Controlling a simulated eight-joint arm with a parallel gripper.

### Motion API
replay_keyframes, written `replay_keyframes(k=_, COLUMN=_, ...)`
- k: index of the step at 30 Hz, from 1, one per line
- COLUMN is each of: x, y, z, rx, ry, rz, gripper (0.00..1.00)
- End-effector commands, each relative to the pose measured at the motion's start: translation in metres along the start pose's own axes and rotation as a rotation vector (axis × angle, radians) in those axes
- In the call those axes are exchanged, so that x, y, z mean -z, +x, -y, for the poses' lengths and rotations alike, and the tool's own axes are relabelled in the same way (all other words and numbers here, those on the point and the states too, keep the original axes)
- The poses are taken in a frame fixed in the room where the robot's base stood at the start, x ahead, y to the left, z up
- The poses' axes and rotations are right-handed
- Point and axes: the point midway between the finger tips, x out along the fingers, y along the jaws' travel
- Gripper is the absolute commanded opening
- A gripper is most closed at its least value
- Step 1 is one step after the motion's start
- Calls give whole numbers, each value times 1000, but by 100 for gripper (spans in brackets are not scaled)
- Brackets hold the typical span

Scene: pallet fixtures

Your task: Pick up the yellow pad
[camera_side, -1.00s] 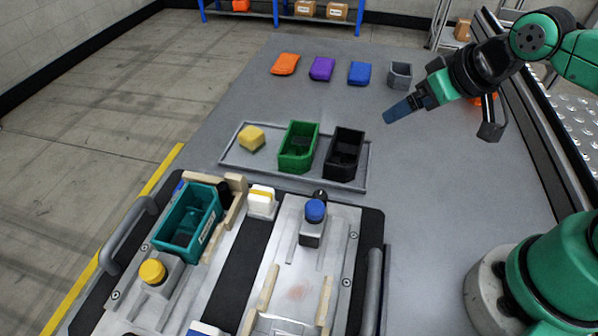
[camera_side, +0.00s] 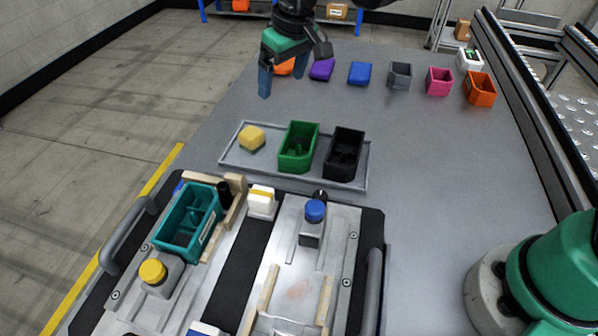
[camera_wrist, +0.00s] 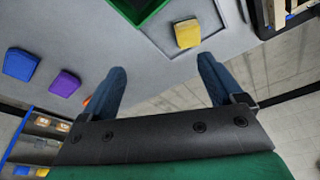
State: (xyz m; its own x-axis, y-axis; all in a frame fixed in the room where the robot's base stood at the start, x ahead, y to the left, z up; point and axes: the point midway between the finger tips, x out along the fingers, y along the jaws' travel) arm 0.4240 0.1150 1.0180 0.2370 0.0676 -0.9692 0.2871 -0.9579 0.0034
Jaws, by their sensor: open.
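The yellow pad (camera_side: 251,137) sits at the left end of a shallow grey tray (camera_side: 232,163) in the side view. It also shows in the wrist view (camera_wrist: 187,34), near the top and right of centre, beyond and between my fingers. My gripper (camera_side: 282,84) has two blue fingers, spread apart with nothing between them. It hangs above the table, behind the tray as seen from the side camera, and apart from the pad. In the wrist view my gripper (camera_wrist: 162,66) shows open, fingers pointing towards the pad.
A green bin (camera_side: 299,146) and a black bin (camera_side: 345,153) stand beside the pad on the tray. Orange, purple (camera_side: 321,69) and blue (camera_side: 359,73) pads lie along the back, with several small bins to their right. A pallet with a teal bin (camera_side: 187,222) is in front.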

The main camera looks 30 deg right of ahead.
Motion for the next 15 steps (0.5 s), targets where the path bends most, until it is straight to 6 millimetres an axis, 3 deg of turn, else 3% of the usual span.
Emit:
replay_keyframes(k=6, x=21, y=53, z=32, rx=18, ry=-74, rz=92, gripper=87)
replay_keyframes(k=15, x=22, y=85, z=44, rx=22, ry=-101, rz=130, gripper=87)
